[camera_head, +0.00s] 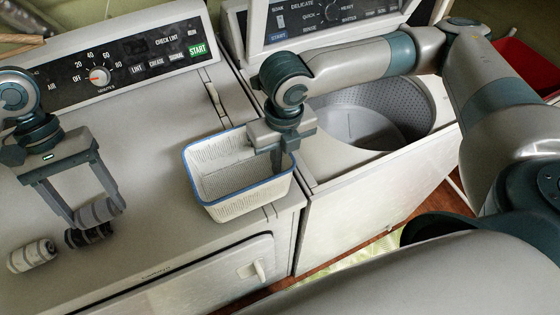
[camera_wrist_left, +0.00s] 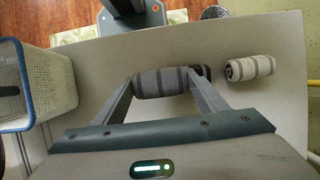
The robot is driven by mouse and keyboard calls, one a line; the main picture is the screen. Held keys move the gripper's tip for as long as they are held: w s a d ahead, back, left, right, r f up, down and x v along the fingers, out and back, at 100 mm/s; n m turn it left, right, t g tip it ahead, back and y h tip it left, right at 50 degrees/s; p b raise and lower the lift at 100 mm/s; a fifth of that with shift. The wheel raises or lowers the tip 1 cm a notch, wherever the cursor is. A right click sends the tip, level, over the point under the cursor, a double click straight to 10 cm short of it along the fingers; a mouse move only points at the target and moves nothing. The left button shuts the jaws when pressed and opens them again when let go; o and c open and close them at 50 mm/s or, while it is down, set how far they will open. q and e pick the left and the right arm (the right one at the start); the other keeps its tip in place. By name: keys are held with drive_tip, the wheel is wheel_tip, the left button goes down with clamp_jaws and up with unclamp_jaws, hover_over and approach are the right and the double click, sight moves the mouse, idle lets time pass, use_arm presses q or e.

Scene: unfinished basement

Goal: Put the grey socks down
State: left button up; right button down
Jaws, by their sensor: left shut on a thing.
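The grey socks (camera_head: 97,211), a striped roll, are between the fingertips of my left gripper (camera_head: 96,208), which is shut on them. They are low over the dryer top (camera_head: 150,200); I cannot tell whether they touch it. The left wrist view shows the grey socks (camera_wrist_left: 160,82) across the fingertips. A dark striped sock roll (camera_head: 90,236) lies close beside them, partly hidden in the left wrist view (camera_wrist_left: 202,72). My right gripper (camera_head: 281,165) is shut on the right wall of a white basket with a blue rim (camera_head: 240,204).
A cream striped sock roll (camera_head: 32,255) lies at the left on the dryer top. The open washer drum (camera_head: 370,125) is to the right. The control panel (camera_head: 120,70) rises at the back. The dryer top between socks and basket is clear.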

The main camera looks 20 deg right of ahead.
use_arm(q)
drive_tip(key=shift+d+f, duration=0.1)
drive_tip(key=shift+f, duration=0.05)
idle(0.5)
drive_tip(key=shift+w+d+r+n, duration=0.1)
drive_tip(key=shift+d+r+n, duration=0.1)
drive_tip(key=shift+d+n, duration=0.3)
drive_tip(key=s+d+r+n+t+h, duration=0.1)
drive_tip(key=d+r+n, duration=0.3)
drive_tip(key=d, duration=0.3)
drive_tip(key=s+d+r+n+t+h, duration=0.1)
drive_tip(key=d+r+n+t+h, duration=0.1)
drive_tip(key=d+r+n, duration=0.2)
drive_tip(key=s+d+r+n+t+h, duration=0.1)
drive_tip(key=d+r+n, duration=0.3)
drive_tip(key=d+n, duration=0.5)
drive_tip(key=shift+s+d+r+h, duration=0.25)
drive_tip(key=shift+s+d+h, duration=0.05)
drive_tip(key=shift+d, duration=1.3)
drive_tip(key=shift+f, duration=0.1)
wheel_tip(320, 180, down, 14)
drive_tip(key=shift+r, duration=0.2)
